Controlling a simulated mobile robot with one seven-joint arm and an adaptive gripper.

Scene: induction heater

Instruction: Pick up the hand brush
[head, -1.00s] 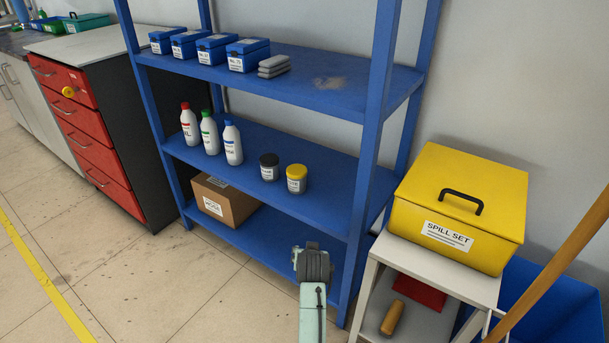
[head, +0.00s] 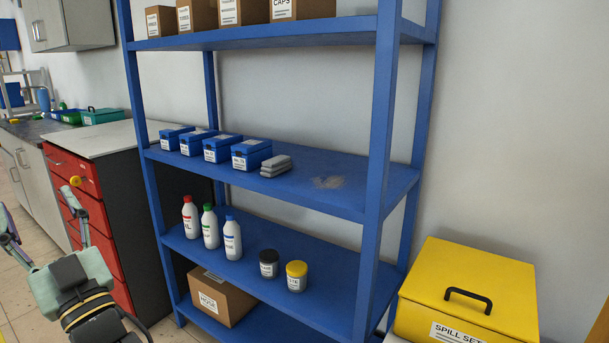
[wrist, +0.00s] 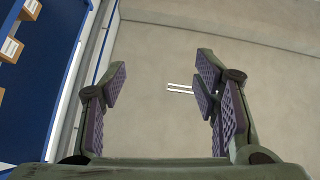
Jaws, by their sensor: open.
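I cannot make out a hand brush in the head view or the wrist view. My gripper (wrist: 160,72) is open in the wrist view. Its two fingers stand wide apart with nothing between them, and a plain beige surface shows behind. A brownish dusty patch (head: 328,183) lies on the blue rack's middle shelf, right of a stack of grey pads (head: 276,166).
The blue rack (head: 374,200) holds small blue boxes (head: 250,154), bottles (head: 232,240), two jars (head: 297,276) and cardboard boxes (head: 228,299). A yellow spill set box (head: 470,275) stands at the lower right. A red drawer cabinet (head: 70,165) stands left. The middle shelf's right half is mostly clear.

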